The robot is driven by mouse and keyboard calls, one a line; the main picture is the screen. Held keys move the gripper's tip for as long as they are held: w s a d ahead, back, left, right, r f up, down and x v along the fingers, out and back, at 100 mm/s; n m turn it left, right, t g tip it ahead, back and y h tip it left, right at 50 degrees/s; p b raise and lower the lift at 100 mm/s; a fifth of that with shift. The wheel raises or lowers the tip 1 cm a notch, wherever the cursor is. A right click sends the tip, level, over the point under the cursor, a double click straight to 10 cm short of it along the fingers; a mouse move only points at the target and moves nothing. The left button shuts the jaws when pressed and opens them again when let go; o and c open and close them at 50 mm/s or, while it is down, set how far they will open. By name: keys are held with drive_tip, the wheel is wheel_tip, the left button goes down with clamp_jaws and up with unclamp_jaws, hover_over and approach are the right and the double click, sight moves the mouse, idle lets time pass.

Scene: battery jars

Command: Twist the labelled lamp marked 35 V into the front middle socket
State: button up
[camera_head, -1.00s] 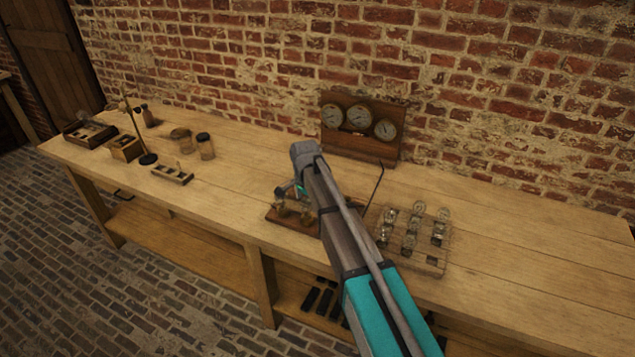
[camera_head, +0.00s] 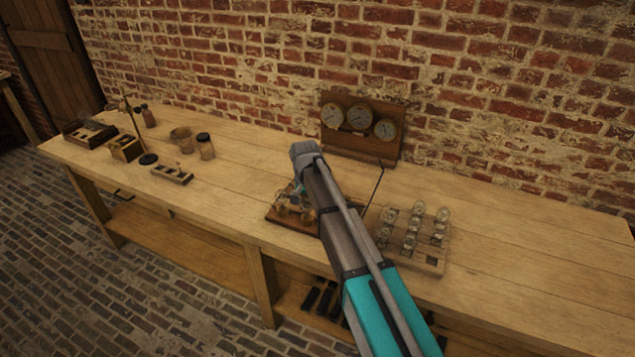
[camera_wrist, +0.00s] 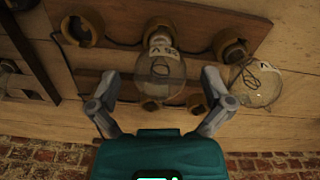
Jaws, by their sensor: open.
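In the wrist view a clear glass lamp (camera_wrist: 160,68) with a white label stands in the middle socket of the board's front row; its marking is too small to read surely. My gripper (camera_wrist: 162,85) is open, with one finger on each side of this lamp and a visible gap to the glass. A second labelled lamp (camera_wrist: 258,88) stands at the socket on the right of that view. The wooden socket board (camera_wrist: 120,40) also has an empty front socket (camera_wrist: 82,28). In the head view my arm hides part of the board (camera_head: 277,217).
A rack (camera_head: 430,262) with several lamps stands right of my arm. A gauge panel (camera_head: 361,150) stands behind, against the brick wall. A thin dark rod (camera_head: 375,190) rises beside my arm. Jars and small boxes occupy the bench's left end; the right end is clear.

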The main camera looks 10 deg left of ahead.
drive_tip(key=shift+r+p, duration=3.95)
drive_tip(key=shift+w+d+f+m, duration=0.1)
drive_tip(key=shift+w+d+m, duration=0.2)
drive_tip(key=shift+d, duration=0.25)
drive_tip(key=shift+w+d+f+m, duration=0.1)
drive_tip(key=shift+w+d+m, duration=0.15)
drive_tip(key=shift+d+m, duration=0.25)
drive_tip(key=shift+w+d+m, duration=0.25)
drive_tip(key=shift+d+m, duration=0.05)
drive_tip(key=shift+d, duration=0.3)
drive_tip(key=s+d+n, duration=0.3)
drive_tip(key=s+d, duration=1.9)
drive_tip(key=d, duration=0.4)
drive_tip(key=shift+s+d+n, duration=0.15)
drive_tip(key=shift+s+n, duration=0.15)
drive_tip(key=shift+s, duration=0.05)
